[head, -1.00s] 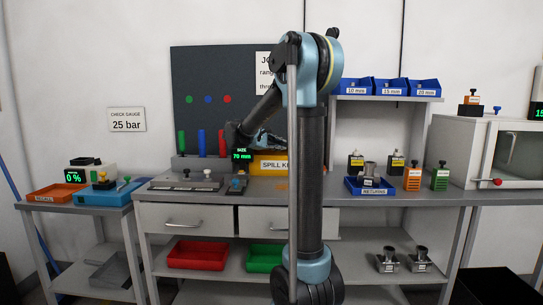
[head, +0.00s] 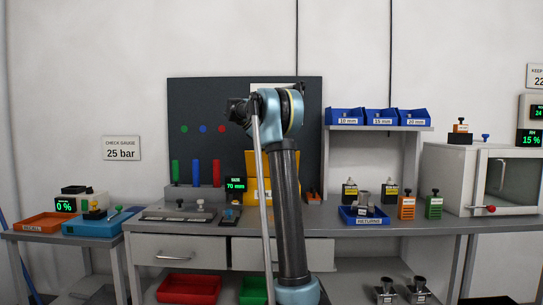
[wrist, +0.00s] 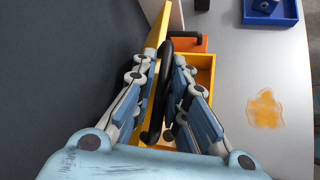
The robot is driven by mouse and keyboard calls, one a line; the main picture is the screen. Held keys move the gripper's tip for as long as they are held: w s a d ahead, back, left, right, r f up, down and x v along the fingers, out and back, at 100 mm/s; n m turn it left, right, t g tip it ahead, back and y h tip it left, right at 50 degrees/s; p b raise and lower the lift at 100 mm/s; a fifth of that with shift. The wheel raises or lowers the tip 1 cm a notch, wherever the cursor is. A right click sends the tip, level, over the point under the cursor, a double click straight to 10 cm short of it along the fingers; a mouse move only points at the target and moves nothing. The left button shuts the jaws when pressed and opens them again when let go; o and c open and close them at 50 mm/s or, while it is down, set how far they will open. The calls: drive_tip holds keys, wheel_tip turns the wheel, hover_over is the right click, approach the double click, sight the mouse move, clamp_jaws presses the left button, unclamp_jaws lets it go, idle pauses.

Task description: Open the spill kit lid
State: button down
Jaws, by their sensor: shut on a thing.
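The yellow spill kit box (head: 262,197) stands on the bench, partly hidden behind my arm in the head view. Its yellow lid (head: 250,162) is raised, standing up at the back of the box. In the wrist view the lid (wrist: 158,28) is seen nearly edge-on, and the open box shows its yellow rim (wrist: 212,62) to the right. My gripper (wrist: 168,75) is shut on the black lid handle (wrist: 165,95). The fingers hide part of the lid and box. In the head view my gripper is hidden behind my arm.
An orange block (wrist: 190,43) stands close to the box. An orange stain (wrist: 264,109) lies on the bench, with clear surface around it. A blue returns tray (head: 362,217) is to the right. A dark pegboard (head: 205,100) stands behind.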

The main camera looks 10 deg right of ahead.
drive_tip(key=shift+w+d+r, duration=0.15)
drive_tip(key=shift+w+r, duration=0.15)
drive_tip(key=shift+w, duration=0.4)
drive_tip(key=shift+w+d+r, duration=0.2)
drive_tip(key=shift+w+r, duration=0.15)
drive_tip(key=shift+w, duration=0.3)
drive_tip(key=shift+w+d+r, duration=0.15)
drive_tip(key=shift+w+r, duration=0.15)
drive_tip(key=shift+w, duration=0.4)
drive_tip(key=c, duration=1.7)
unclamp_jaws()
drive_tip(key=v, duration=1.2)
drive_tip(key=shift+d, duration=0.1)
